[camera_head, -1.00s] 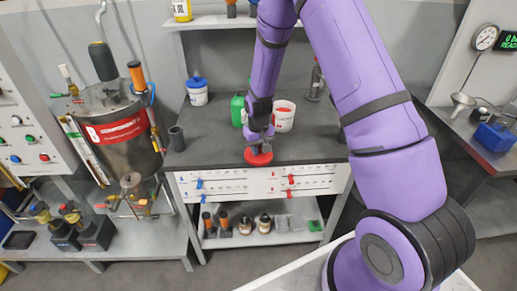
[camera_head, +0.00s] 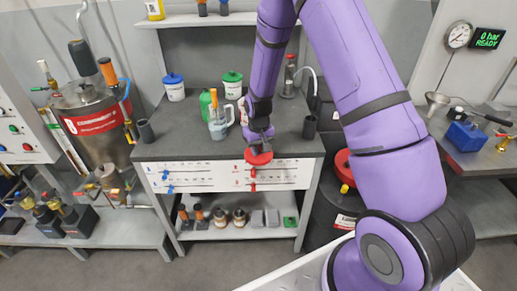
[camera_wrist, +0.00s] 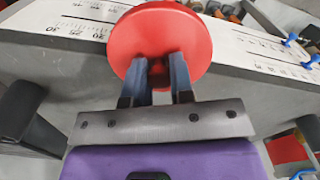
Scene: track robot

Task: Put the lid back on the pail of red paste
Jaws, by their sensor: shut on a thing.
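My gripper (camera_head: 259,147) is shut on a round red lid (camera_head: 258,157), at the front edge of the grey bench (camera_head: 185,145). In the wrist view the lid (camera_wrist: 158,38) lies across both fingertips of my gripper (camera_wrist: 157,75), in front of the bench's white scale panel. A white pail with red on it (camera_head: 243,112) stands on the bench behind my arm. My arm hides most of it, so its opening and contents cannot be made out. The lid is apart from this pail and nearer to me.
A blue-lidded pail (camera_head: 174,88), a green-lidded pail (camera_head: 232,84), a green bottle (camera_head: 205,104) and a clear jug (camera_head: 218,123) stand on the bench. A dark cup (camera_head: 309,126) is at right. A dark drum with a red top (camera_head: 343,168) stands right of the bench.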

